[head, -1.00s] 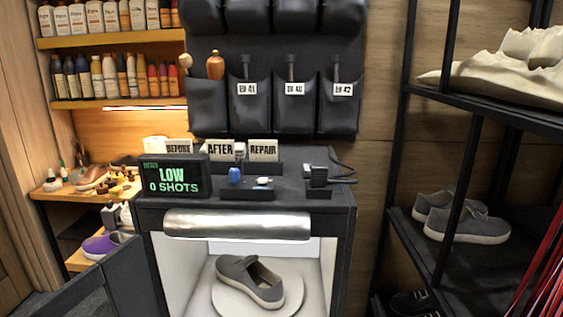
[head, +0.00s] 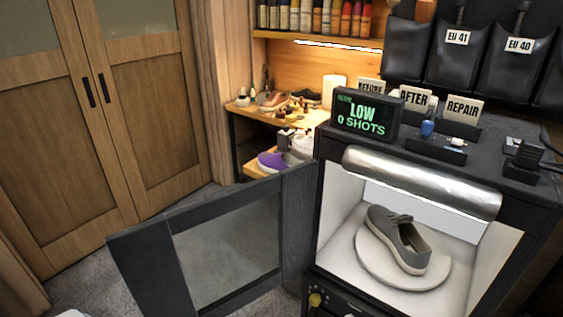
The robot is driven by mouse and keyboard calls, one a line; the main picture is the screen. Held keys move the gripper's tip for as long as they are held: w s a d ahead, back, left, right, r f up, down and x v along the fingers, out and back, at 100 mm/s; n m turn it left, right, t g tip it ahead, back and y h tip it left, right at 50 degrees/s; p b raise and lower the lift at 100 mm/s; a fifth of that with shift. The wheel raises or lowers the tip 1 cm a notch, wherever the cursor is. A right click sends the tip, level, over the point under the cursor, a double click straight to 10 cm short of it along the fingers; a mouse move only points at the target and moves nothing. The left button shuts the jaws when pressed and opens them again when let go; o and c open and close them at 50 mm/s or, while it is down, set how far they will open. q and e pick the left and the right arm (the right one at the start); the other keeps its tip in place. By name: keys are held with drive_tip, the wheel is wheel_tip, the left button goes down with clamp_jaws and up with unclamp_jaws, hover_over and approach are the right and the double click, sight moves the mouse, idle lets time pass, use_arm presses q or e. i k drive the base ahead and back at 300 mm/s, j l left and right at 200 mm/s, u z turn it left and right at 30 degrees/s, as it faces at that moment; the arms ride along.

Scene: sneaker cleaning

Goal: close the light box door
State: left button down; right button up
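The light box (head: 341,216) stands at the right in the head view, its front open. Its door (head: 166,254), a dark frame around a grey pane (head: 228,250), swings wide out to the left from the box's left edge. Inside the white interior a grey shoe (head: 398,238) rests on a round white turntable (head: 437,281). A silvery roll (head: 420,184) runs across the top of the opening. Neither of my grippers is in view.
A display reading LOW 0 SHOTS (head: 366,115) and cards stand on top of the box. A wooden shelf (head: 262,119) with shoes and bottles is behind the door. Wooden cabinet doors (head: 150,100) stand at the left. Carpeted floor (head: 90,285) lies between cabinet and door.

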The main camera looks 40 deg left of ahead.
sight(145, 256)
drive_tip(key=j+z, duration=0.15)
drive_tip(key=j, duration=0.25)
drive_tip(key=j+z, duration=0.1)
drive_tip(key=j, duration=0.3)
drive_tip(key=k+j+z, duration=0.15)
drive_tip(key=j, duration=0.25)
drive_tip(key=j+z, duration=0.15)
drive_tip(key=j, duration=0.25)
drive_tip(key=k+j+z, duration=0.1)
drive_tip(key=j, duration=0.3)
drive_tip(key=k+j+z, duration=0.15)
drive_tip(key=j, duration=0.2)
drive_tip(key=k+j+z, duration=0.15)
drive_tip(key=j, duration=0.25)
drive_tip(key=k+j+z, duration=0.15)
drive_tip(key=j, duration=0.2)
drive_tip(key=j+z, duration=0.1)
drive_tip(key=z, duration=0.7)
drive_tip(key=j+z, duration=0.35)
drive_tip(key=k+j+z, duration=0.15)
drive_tip(key=j+z, duration=0.2)
drive_tip(key=k+j+z, duration=0.1)
drive_tip(key=j+z, duration=0.25)
